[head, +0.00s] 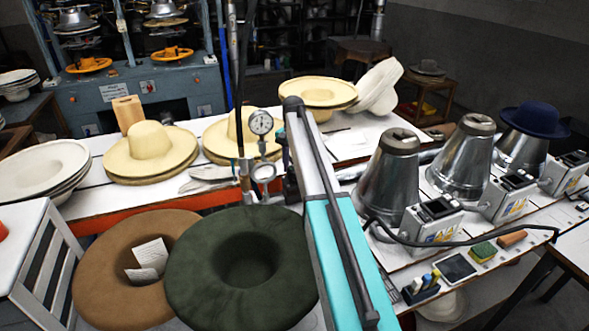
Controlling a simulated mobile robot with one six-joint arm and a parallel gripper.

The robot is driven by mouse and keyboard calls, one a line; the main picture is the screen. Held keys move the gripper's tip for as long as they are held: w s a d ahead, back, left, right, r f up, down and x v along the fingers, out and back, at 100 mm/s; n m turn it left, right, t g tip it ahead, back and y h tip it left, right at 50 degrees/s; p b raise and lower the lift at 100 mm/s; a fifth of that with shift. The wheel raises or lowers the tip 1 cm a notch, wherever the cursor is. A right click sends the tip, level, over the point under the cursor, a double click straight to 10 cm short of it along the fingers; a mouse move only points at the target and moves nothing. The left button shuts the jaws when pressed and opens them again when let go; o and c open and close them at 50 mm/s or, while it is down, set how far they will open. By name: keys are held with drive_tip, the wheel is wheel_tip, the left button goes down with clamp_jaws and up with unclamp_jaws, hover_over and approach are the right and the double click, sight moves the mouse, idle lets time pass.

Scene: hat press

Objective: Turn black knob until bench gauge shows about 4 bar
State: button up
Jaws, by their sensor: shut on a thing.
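The round white bench gauge (261,122) stands on an upright metal stand at the middle of the bench. Its needle is too small to read. A metal ring (263,173) sits below it. My arm, a turquoise and white link, crosses the view just right of the gauge. My gripper (286,165) shows only as small dark parts at the arm's left edge, close to the gauge stand. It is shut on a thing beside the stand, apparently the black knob. The fingertips and the knob cannot be made out clearly, and the arm hides much of this spot.
Green (248,262) and brown (125,262) felt hats lie in front, with cream hats (148,150) behind them. Metal cones (390,180) and control boxes stand at right, with a black cable (470,243) across them. A blue press (135,95) stands behind.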

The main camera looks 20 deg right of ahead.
drive_tip(key=shift+m, duration=0.7)
drive_tip(key=o, duration=1.1)
drive_tip(key=shift+c, duration=0.2)
drive_tip(key=shift+r, duration=0.15)
wheel_tip(320, 180, up, 14)
drive_tip(key=b, duration=0.3)
drive_tip(key=shift+f+b, duration=0.2)
drive_tip(key=shift+b, duration=0.1)
